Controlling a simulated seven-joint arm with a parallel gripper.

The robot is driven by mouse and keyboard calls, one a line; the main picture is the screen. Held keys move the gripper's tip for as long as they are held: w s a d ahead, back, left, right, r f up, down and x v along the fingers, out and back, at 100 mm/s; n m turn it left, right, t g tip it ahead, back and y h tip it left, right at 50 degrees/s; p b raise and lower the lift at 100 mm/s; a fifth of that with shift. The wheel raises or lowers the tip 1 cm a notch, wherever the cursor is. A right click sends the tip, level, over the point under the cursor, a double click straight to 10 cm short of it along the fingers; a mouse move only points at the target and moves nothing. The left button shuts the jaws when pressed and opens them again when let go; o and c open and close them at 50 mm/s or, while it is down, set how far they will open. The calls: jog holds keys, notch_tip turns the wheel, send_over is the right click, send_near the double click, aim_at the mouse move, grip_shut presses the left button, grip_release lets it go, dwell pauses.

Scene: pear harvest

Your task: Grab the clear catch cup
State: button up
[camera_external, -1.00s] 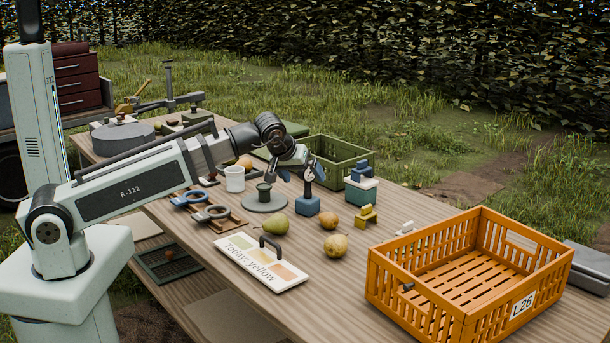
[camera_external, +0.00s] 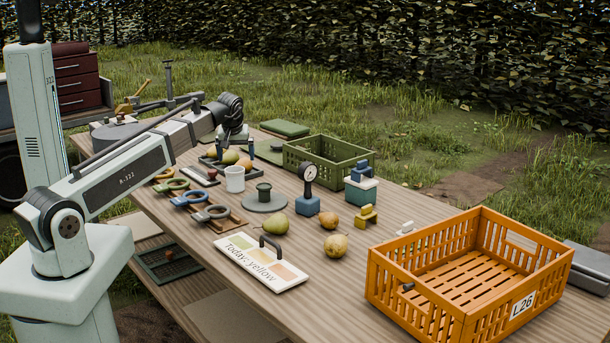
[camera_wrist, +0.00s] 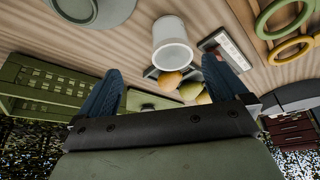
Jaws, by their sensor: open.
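The catch cup (camera_external: 235,180) looks whitish and stands on the wooden table, left of a grey round plate. It also shows in the wrist view (camera_wrist: 173,45) at the upper middle, with its round rim facing the camera. My gripper (camera_external: 234,146) is above and behind the cup in the external view, near a tray with pears. In the wrist view my gripper (camera_wrist: 160,78) is open, its two dark blue fingers well apart with nothing held. The cup appears beyond the fingertips, apart from them.
A green crate (camera_external: 328,160) and a gauge (camera_external: 307,190) stand further right.

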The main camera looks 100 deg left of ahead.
aim_at(235, 180)
jog(key=x, duration=0.3)
jog(key=s+x, duration=0.1)
jog(key=x, duration=0.5)
jog(key=shift+s+a+r, duration=0.1)
jog(key=shift+s+a, duration=0.3)
jog(key=shift+x, duration=2.6)
jog(key=shift+a, duration=0.15)
jog(key=c, duration=1)
jog(key=shift+r, duration=0.15)
